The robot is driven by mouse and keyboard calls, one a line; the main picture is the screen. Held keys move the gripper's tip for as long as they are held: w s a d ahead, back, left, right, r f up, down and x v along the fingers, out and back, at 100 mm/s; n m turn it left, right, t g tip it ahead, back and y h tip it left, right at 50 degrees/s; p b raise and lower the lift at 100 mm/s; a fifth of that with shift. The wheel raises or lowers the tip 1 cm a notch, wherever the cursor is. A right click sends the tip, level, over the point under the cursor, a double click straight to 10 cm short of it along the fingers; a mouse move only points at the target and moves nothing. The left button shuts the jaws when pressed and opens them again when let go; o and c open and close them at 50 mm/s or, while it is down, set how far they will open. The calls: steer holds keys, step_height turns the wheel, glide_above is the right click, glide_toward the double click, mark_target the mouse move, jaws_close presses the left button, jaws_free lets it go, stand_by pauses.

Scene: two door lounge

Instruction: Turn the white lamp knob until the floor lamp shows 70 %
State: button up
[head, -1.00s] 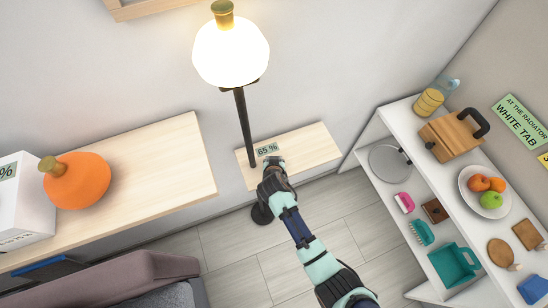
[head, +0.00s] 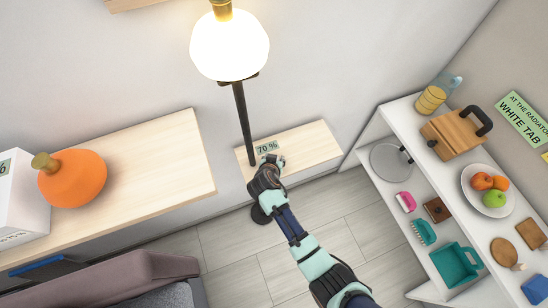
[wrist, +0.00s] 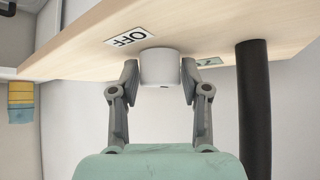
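The floor lamp (head: 230,48) glows on its dark pole, which also stands right of my gripper in the wrist view (wrist: 253,110). The knob is hidden behind my gripper in the head view.
A white shelf unit (head: 410,107) with a fruit plate, boards and brushes stands on the right. A larger wooden shelf (head: 150,150) holds an orange vase (head: 75,180) on the left. A sofa (head: 130,275) is at lower left. The floor between is clear.

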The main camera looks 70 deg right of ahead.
steer(key=shift+o, duration=0.9)
steer(key=shift+a+r, duration=0.1)
steer(key=shift+r, duration=0.1)
steer(key=v, duration=1.1)
steer(key=shift+a+r, duration=0.2)
steer(key=shift+a, duration=0.05)
